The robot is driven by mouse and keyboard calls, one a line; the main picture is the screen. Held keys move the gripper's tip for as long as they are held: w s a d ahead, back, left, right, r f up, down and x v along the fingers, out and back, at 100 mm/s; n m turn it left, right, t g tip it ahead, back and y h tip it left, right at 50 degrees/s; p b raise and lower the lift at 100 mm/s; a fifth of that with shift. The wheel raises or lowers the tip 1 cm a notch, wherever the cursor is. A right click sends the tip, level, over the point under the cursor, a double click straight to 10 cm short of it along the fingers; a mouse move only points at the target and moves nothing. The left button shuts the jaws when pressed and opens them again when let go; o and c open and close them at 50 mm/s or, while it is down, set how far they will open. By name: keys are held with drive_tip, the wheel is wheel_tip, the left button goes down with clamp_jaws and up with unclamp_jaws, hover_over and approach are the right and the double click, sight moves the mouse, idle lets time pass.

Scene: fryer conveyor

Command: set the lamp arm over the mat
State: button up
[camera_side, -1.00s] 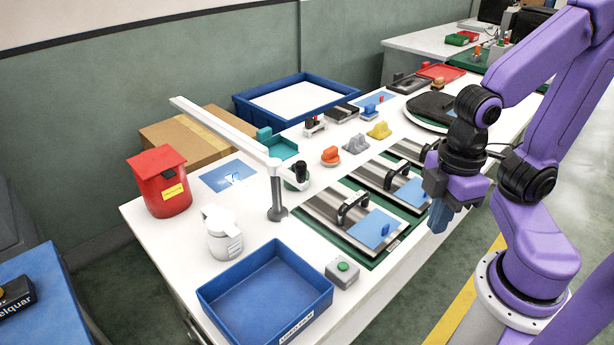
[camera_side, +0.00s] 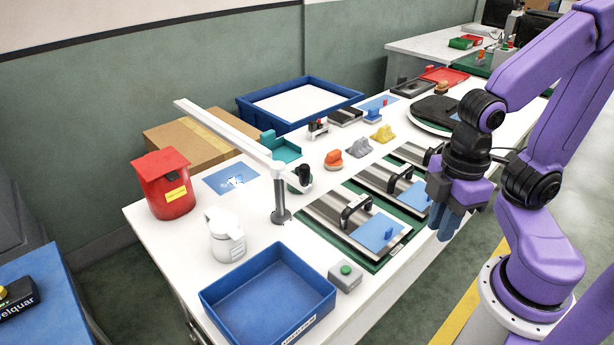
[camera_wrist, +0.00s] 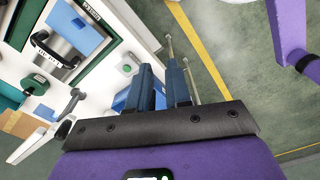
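The lamp's white arm (camera_side: 225,130) is a long bar on a grey post (camera_side: 280,195) standing on the white table. From the post it reaches to the upper left, and its far end shows against the cardboard box and wall. A blue mat (camera_side: 222,182) with a bright spot lies on the table behind the post. A green mat (camera_side: 372,265) lies right of the post under metal plates with handles. My gripper (camera_side: 450,222) is over the table's right edge, apart from the lamp. Its blue fingers also show in the wrist view (camera_wrist: 162,80), slightly apart and empty.
A red bin (camera_side: 163,195), a white jar (camera_side: 225,240), an empty blue tray (camera_side: 265,300) and a green-button box (camera_side: 345,275) stand near the post. A cardboard box (camera_side: 195,140) and a large blue tray (camera_side: 345,95) are behind. Orange, grey and yellow parts lie mid-table.

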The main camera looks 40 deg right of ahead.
drive_tip(key=o, duration=0.5)
drive_tip(key=shift+w+a+r, duration=0.15)
drive_tip(key=shift+w+a, duration=0.05)
drive_tip(key=shift+w, duration=0.15)
drive_tip(key=shift+o, duration=0.3)
drive_tip(key=w+a+r+m+y, duration=0.1)
drive_tip(key=w+a+r, duration=0.1)
drive_tip(key=w, duration=0.4)
drive_tip(key=shift+w+r, duration=0.2)
drive_tip(key=shift+r, duration=0.1)
drive_tip(key=m+t+y, duration=0.2)
drive_tip(key=m+t, duration=0.1)
approach(306, 166)
drive_tip(key=x, duration=1.1)
drive_tip(key=shift+f, duration=0.2)
clamp_jaws()
